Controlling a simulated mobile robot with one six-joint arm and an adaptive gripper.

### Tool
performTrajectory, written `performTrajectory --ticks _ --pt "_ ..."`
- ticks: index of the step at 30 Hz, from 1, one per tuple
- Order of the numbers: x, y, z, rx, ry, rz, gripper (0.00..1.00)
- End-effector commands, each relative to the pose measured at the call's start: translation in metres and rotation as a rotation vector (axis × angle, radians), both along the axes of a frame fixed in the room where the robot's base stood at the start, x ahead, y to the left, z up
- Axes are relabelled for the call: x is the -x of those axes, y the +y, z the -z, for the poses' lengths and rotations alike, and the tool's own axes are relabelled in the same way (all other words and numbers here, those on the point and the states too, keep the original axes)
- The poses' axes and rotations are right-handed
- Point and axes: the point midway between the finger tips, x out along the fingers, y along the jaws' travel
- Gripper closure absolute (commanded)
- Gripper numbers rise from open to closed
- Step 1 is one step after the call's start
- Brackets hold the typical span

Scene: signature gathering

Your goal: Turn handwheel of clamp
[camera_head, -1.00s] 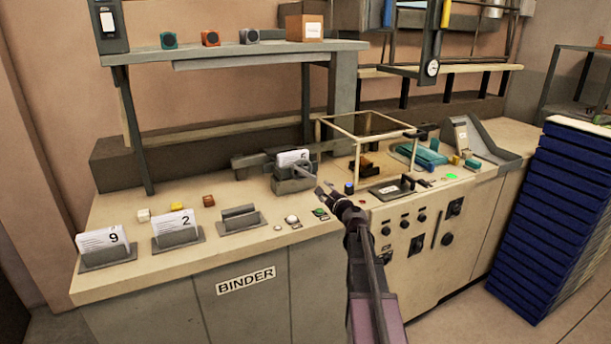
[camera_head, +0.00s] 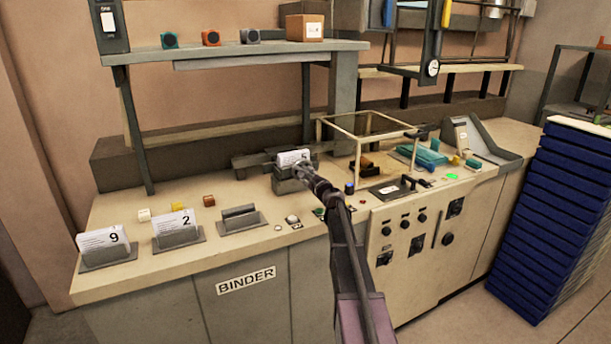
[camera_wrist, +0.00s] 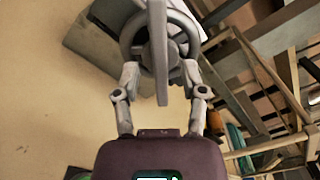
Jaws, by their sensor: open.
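The grey clamp (camera_head: 284,185) stands on the binder bench and holds a stack of white sheets (camera_head: 293,157) with a number on it. Its grey spoked handwheel (camera_wrist: 172,46) fills the top middle of the wrist view, with a long bar crossing in front of it. My gripper (camera_head: 307,173) is at the clamp's front right and hides most of the handwheel in the head view. In the wrist view my gripper (camera_wrist: 160,70) is open, one finger at each side of the wheel's lower rim. I cannot tell whether the fingers touch it.
Sheet stacks marked 9 (camera_head: 105,247) and 2 (camera_head: 174,229) stand in holders at the left, beside an empty-looking holder (camera_head: 240,219). A clear-sided frame (camera_head: 365,125) stands right of the clamp. A shelf (camera_head: 230,55) hangs above; blue stacked trays (camera_head: 555,215) stand at right.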

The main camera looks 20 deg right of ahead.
Motion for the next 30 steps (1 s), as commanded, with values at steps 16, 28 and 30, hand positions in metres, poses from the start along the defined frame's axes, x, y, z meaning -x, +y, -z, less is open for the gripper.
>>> performTrajectory --ticks 16,28,30 --pt "-0.0134 0.0002 0.0 0.0 0.0 0.0 0.46" --pt "-0.0135 0.0 0.0 0.0 0.0 0.0 1.0" --pt "-0.0135 0.0 0.0 0.002 0.0 0.0 1.0"
